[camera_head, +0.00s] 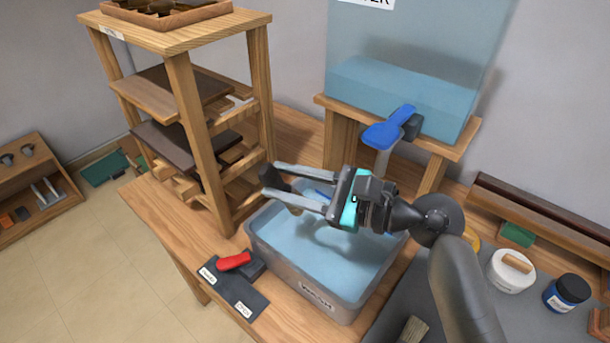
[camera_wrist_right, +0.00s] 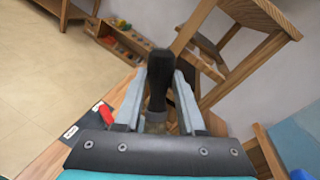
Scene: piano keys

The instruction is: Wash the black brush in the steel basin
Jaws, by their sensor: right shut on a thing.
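The black brush (camera_head: 274,180) is held between the fingertips of my right gripper (camera_head: 272,184), above the left part of the steel basin. In the right wrist view its dark handle (camera_wrist_right: 160,68) stands between the two fingers, with a grey collar and tan part below. Its tan bristles (camera_head: 295,210) hang downward near the water; whether they touch it I cannot tell. The steel basin (camera_head: 300,286) stands on the wooden table, filled with bluish water. My left gripper is not in view.
A blue tap lever (camera_head: 390,127) and spout stand behind the basin, below a water tank (camera_head: 400,95). A wooden rack (camera_head: 187,130) rises at the left. A dark mat with a red switch (camera_head: 234,261) lies at front left. Jars (camera_head: 511,272) stand at right.

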